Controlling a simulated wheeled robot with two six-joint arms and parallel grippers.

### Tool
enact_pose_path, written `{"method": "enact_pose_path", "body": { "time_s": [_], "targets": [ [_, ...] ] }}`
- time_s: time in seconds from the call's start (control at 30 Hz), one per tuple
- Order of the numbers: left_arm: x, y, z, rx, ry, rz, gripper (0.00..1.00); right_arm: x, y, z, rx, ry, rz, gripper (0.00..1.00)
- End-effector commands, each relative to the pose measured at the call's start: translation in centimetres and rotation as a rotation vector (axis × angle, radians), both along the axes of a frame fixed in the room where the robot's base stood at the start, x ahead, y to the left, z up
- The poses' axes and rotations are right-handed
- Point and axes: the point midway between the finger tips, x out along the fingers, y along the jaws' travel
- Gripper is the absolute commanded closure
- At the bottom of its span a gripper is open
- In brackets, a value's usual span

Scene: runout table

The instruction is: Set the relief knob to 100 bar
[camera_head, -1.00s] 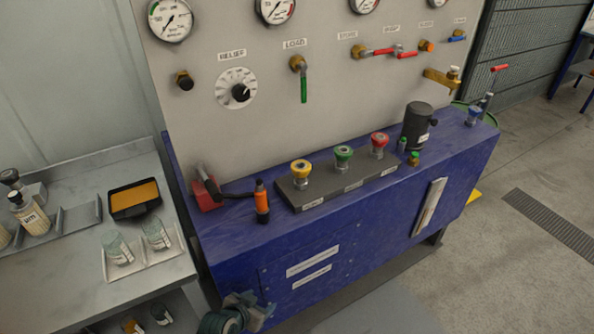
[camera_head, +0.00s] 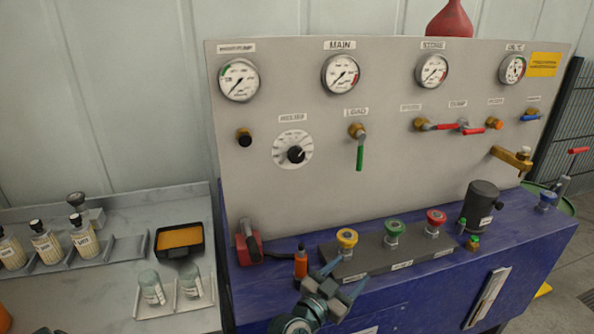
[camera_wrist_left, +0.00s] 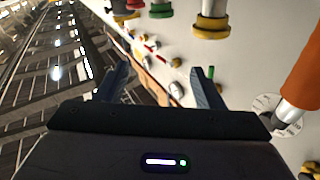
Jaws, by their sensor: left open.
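The relief knob (camera_head: 296,154) is a black knob with a light pointer mark on a white round dial (camera_head: 281,141), under the RELIEF label on the grey panel. The pointer aims to the upper right, but the scale numbers are too small to read. My left gripper (camera_head: 347,277) is open and empty, in front of the yellow coupling on the bench. It is well below the knob and apart from it. Its open fingers also show in the left wrist view (camera_wrist_left: 161,70), with nothing between them. My right gripper is not in view.
A green-handled LOAD valve (camera_head: 359,148) hangs right of the dial. Below stand an orange-handled tool (camera_head: 301,262), a red device (camera_head: 248,244), and yellow (camera_head: 347,238), green (camera_head: 394,229) and red (camera_head: 436,218) couplings. The panel face around the knob is mostly clear.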

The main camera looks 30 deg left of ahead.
Motion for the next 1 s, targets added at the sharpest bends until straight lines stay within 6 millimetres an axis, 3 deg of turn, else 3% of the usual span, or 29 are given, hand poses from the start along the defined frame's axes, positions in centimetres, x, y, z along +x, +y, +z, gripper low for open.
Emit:
{"method": "enact_pose_path", "body": {
  "time_s": [0.2, 0.3, 0.4, 0.63, 0.87, 1.0],
  "targets": [
    [4.2, 3.9, 9.8, -0.094, -0.373, 0.264, 0.38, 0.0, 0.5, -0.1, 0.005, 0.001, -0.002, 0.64],
    [5.3, 7.0, 13.5, -0.159, -0.497, 0.465, 0.38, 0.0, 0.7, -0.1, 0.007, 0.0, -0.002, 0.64],
    [5.8, 9.8, 15.5, -0.227, -0.548, 0.67, 0.38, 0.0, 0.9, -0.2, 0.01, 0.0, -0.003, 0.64],
    [6.3, 13.4, 16.3, -0.331, -0.502, 0.977, 0.38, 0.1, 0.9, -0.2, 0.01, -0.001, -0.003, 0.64],
    [6.8, 14.7, 16.7, -0.347, -0.476, 1.034, 0.38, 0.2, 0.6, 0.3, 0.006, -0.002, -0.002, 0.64],
    [7.9, 16.6, 17.7, -0.343, -0.479, 1.034, 0.38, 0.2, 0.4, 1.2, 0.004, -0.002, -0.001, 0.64]
  ]
}}
